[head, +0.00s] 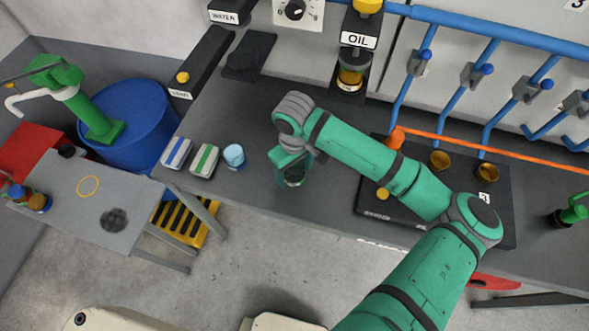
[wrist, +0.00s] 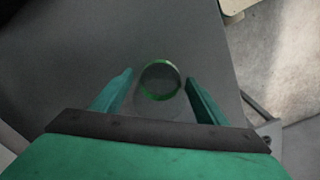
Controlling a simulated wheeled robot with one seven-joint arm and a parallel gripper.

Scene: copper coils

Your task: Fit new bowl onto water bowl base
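A clear, round bowl with a green rim (wrist: 160,81) stands on the dark bench top, between my gripper's fingers in the wrist view. In the head view, the bowl (head: 294,176) shows partly behind the green fingers. My gripper (head: 291,172) points down over the bench. In the wrist view, the gripper (wrist: 159,80) is open, with a gap on each side of the bowl. A black unit labelled WATER (head: 224,16) is at the top left of the head view; I cannot tell whether its bowl base is visible.
An OIL unit (head: 359,40) with an amber bowl (head: 350,78) is on the back wall. A blue-and-white block (head: 176,153), a green-and-white block (head: 204,160) and a light blue cup (head: 234,156) stand left of my gripper. A black tray (head: 505,205) lies right.

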